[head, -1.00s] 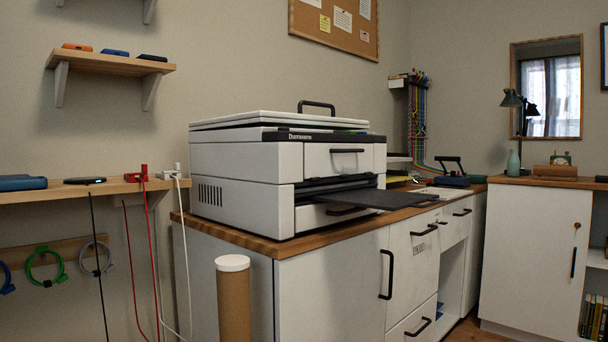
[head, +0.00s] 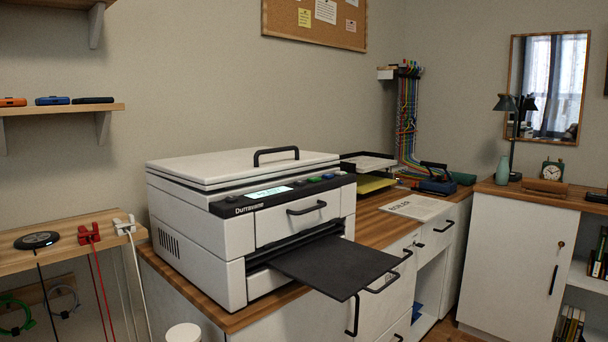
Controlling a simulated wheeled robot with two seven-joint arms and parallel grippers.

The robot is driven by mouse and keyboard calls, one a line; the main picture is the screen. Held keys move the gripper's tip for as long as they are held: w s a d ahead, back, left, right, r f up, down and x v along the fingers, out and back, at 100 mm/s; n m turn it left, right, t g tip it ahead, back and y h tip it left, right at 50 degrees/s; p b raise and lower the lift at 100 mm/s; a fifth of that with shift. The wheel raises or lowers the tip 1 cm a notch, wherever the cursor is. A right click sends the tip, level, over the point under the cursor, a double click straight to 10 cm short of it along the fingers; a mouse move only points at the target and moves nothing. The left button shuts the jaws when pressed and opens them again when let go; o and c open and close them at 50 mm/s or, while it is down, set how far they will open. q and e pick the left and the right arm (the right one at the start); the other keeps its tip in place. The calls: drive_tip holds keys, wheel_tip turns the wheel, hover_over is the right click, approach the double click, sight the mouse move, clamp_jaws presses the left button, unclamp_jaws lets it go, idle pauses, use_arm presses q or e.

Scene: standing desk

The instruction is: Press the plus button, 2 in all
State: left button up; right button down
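A white and black printer (head: 200,210) marked Durravane stands on the wooden counter top. Its black front panel (head: 232,209) holds a lit display (head: 269,193) and several small buttons to the right of it, among them a green one (head: 313,179) and a blue one (head: 328,176). The markings on the buttons are too small to read, so I cannot tell which is the plus button. Neither of my grippers is in view.
The printer's dark output tray (head: 338,265) sticks out past the counter's front edge. A lid handle (head: 276,152) stands up on top. A paper tray (head: 368,163) and a sheet (head: 416,207) lie to the right. A white-topped cylinder (head: 184,334) stands in front.

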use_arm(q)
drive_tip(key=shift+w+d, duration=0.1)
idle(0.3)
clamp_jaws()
